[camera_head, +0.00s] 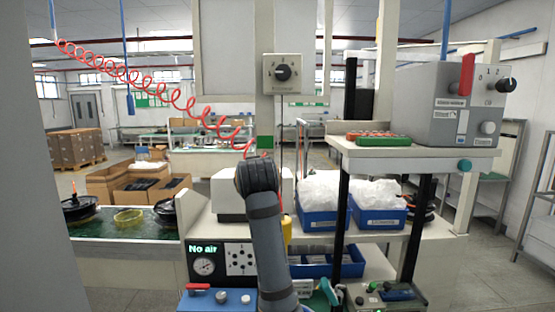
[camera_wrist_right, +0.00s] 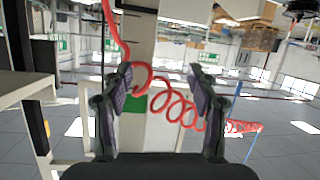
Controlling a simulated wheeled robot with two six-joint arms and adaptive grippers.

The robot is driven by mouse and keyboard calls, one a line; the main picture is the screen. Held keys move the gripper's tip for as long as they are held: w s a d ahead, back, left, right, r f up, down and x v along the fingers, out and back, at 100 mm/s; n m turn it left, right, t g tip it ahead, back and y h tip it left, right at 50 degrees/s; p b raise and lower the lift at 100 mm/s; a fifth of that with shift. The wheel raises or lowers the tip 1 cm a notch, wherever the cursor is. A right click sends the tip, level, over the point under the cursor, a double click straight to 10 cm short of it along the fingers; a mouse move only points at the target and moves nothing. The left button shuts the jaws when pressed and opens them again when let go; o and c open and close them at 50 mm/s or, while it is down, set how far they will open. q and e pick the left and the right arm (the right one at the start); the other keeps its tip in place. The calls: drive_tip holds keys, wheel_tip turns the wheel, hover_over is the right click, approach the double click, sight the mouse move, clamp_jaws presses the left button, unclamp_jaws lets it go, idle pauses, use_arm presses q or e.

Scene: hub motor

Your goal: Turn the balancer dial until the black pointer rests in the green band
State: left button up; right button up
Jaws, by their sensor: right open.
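A pale square plate with a round black knob (camera_head: 283,72) and marks around it is fixed high on the grey post; it looks like the balancer dial. Its lettering is too small to read. A green patch (camera_head: 265,142) is on the post below it, and it also shows in the right wrist view (camera_wrist_right: 135,104). I cannot make out a black pointer against it. My right arm rises at the centre of the head view, below the dial; its gripper is hidden there. In the right wrist view the right gripper (camera_wrist_right: 162,78) is open and empty, fingers apart. My left gripper is not in view.
A red coiled hose (camera_head: 160,98) hangs left of the post and crosses behind the fingers in the wrist view. A grey box (camera_head: 440,120) with a red handle stands on a shelf at right. Blue bins (camera_head: 377,215) and a gauge panel reading "No air" (camera_head: 222,263) are below.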

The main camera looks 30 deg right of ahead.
drive_tip(key=s+r+m+t+h, duration=0.1)
drive_tip(key=s+r, duration=0.3)
drive_tip(key=r, duration=0.5)
drive_tip(key=s+r+m+t+h, duration=0.1)
drive_tip(key=s+r, duration=0.2)
drive_tip(key=r, duration=0.6)
drive_tip(key=m+h, duration=0.1)
drive_tip(key=m, duration=0.1)
approach(284, 72)
drive_tip(key=shift+t, duration=0.4)
drive_tip(key=p+x, duration=0.6)
drive_tip(key=x, duration=0.3)
drive_tip(key=shift+s+d+f, duration=0.15)
drive_tip(key=shift+w+f, duration=0.15)
drive_tip(key=shift+w, duration=0.15)
drive_tip(key=shift+s, duration=0.1)
drive_tip(key=c, duration=1.2)
